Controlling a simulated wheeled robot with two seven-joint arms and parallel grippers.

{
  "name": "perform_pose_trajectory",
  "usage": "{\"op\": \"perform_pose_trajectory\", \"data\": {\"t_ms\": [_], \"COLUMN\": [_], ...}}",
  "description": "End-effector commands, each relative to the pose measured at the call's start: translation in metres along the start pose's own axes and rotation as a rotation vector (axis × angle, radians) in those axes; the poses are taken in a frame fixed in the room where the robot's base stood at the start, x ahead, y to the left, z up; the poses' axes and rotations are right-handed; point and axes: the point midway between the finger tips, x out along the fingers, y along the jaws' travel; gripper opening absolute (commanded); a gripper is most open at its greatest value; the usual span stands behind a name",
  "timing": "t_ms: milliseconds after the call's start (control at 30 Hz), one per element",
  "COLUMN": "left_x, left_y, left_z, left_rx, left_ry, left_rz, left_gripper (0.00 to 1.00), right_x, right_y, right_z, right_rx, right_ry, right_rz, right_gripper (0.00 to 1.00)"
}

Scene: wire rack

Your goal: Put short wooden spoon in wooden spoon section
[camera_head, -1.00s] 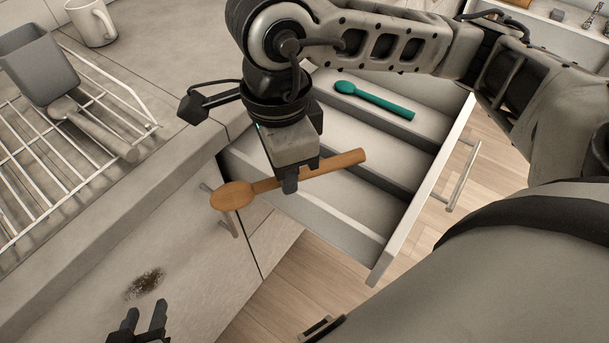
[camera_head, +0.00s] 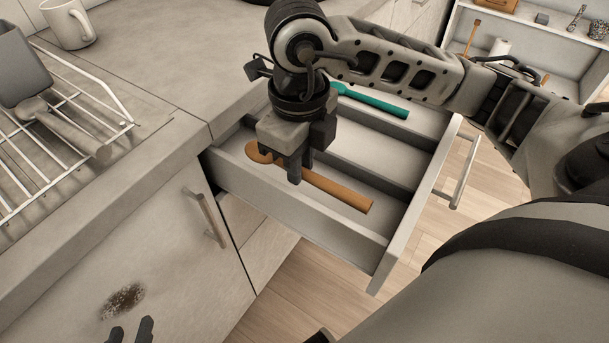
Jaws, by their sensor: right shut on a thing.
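The short wooden spoon (camera_head: 341,191) is in my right gripper (camera_head: 295,177), which is shut on its handle. The spoon lies along the near compartment of the open drawer (camera_head: 398,255), bowl toward the upper left and handle end toward the lower right. It looks low, within or just above that compartment; I cannot tell whether it touches the floor. The gripper hides part of the handle. A teal spoon (camera_head: 375,103) lies in the far compartment, its head partly hidden by my arm. My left gripper (camera_head: 130,333) is open and empty at the bottom left edge.
A white wire rack (camera_head: 60,160) with a grey utensil stands on the counter (camera_head: 170,85) at left, beside a white mug (camera_head: 68,22). The middle drawer compartment (camera_head: 365,155) looks empty. A dark stain (camera_head: 122,300) marks the cabinet front. A shelf stands at back right.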

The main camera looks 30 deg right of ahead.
Motion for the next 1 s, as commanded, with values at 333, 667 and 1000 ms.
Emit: {"op": "perform_pose_trajectory", "data": {"t_ms": [333,667,1000], "left_x": [0.001,0.002,0.002], "left_y": [0.000,0.001,0.001], "left_z": [0.005,0.006,0.007], "left_rx": [0.001,0.003,0.005], "left_ry": [0.000,0.000,0.000], "left_rz": [0.001,0.002,0.003], "left_gripper": [0.36,0.36,0.36], "right_x": [0.048,0.082,0.090], "right_y": [-0.035,-0.043,-0.043], "right_z": [0.015,0.018,0.019], "right_rx": [0.000,-0.001,-0.003], "right_ry": [0.002,0.006,0.001], "right_rz": [0.002,0.002,0.001], "right_gripper": [0.00,0.00,0.00]}}
